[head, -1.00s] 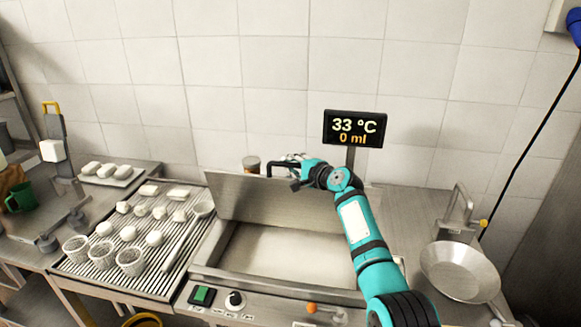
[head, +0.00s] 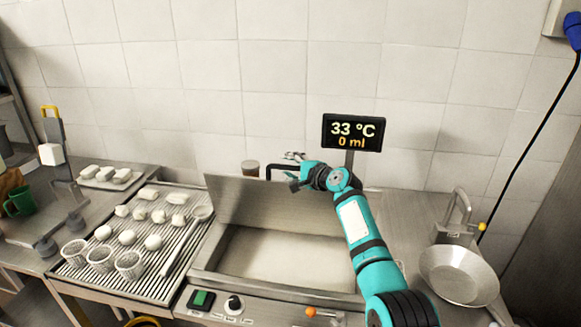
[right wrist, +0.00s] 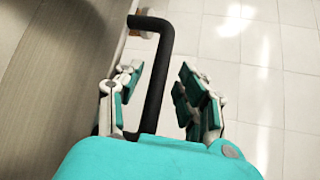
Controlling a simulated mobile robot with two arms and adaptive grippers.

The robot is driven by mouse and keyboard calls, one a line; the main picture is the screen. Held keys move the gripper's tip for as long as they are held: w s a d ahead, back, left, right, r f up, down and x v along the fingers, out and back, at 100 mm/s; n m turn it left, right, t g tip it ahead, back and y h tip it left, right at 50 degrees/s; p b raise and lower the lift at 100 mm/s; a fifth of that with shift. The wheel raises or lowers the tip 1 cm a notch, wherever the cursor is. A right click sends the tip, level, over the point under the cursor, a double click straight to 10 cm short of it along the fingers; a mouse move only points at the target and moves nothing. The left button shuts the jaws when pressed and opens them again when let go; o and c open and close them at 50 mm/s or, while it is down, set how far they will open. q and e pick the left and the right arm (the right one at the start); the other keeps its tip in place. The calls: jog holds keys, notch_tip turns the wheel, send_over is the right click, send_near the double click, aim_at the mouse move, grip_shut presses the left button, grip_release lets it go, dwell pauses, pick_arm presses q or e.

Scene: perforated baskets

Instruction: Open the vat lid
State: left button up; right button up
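The vat lid (head: 270,203) is a flat metal panel, raised and standing up at the back edge of the open vat (head: 205,282). The vat's pale inside shows below it. A black bar handle (head: 276,167) stands out at the lid's top; it also shows in the right wrist view (right wrist: 158,75). My right gripper (head: 291,170) is at the handle with its fingers spread. In the right wrist view the gripper (right wrist: 158,92) has a finger on each side of the bar, with a clear gap on the right side. My left gripper is out of view.
A display (head: 354,132) reading 33 °C and 0 ml stands behind my right arm. A draining rack (head: 185,235) with perforated baskets (head: 129,264) and white pieces lies left of the vat. A metal pan (head: 459,274) is at the right.

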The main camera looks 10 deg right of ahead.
jog(key=v, duration=1.2)
